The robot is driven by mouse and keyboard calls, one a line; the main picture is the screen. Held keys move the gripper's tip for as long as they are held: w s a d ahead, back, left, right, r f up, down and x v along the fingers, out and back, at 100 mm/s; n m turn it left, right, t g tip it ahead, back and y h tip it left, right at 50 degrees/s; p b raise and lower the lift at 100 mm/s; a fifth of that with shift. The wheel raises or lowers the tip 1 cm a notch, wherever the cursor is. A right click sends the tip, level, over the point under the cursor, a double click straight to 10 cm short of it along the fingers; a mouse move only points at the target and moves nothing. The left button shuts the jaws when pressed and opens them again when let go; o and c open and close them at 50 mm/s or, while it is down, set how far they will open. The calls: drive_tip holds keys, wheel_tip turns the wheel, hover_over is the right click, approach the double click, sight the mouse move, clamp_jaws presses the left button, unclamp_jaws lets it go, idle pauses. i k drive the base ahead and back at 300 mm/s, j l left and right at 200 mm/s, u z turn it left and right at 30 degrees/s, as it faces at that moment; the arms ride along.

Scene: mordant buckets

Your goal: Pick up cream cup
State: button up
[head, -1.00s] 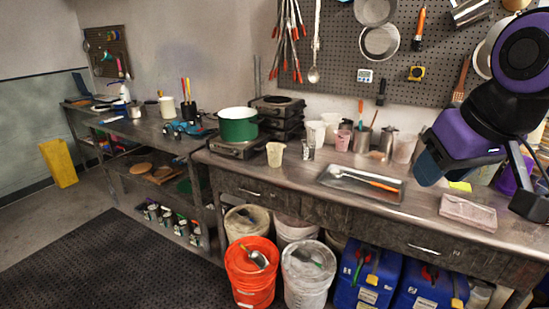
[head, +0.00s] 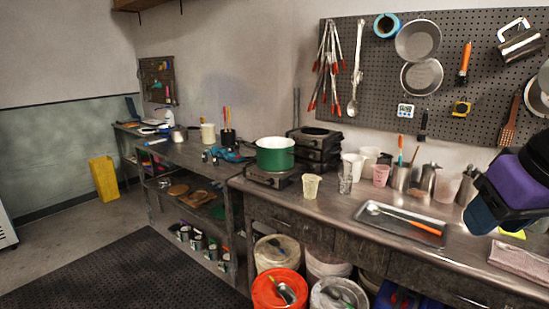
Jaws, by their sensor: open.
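A cream cup (head: 311,187) stands upright on the metal workbench (head: 345,215), just in front of and right of the green pot (head: 275,153). It tapers toward its base, and nothing touches it that I can see. A taller cream-coloured mug (head: 208,133) stands farther away on the back-left table. Part of my purple and black arm shows at the right edge, well to the right of both. My gripper's fingertips are not visible.
The pot sits on a burner (head: 272,178). White cups (head: 353,167), a pink cup (head: 381,175) and a tray (head: 404,222) with an orange-handled tool stand to the right. Buckets (head: 278,289) are below the bench. The dark floor mat (head: 130,270) is clear.

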sight(310, 187)
drive_tip(key=i+j+z, duration=0.2)
drive_tip(key=i+j, duration=0.2)
drive_tip(key=i+j+z, duration=0.15)
drive_tip(key=i+j, duration=0.3)
drive_tip(key=i+j+z, duration=0.2)
drive_tip(key=i+j, duration=0.25)
drive_tip(key=i+j+z, duration=0.2)
drive_tip(key=i+j, duration=0.2)
drive_tip(key=j, duration=0.3)
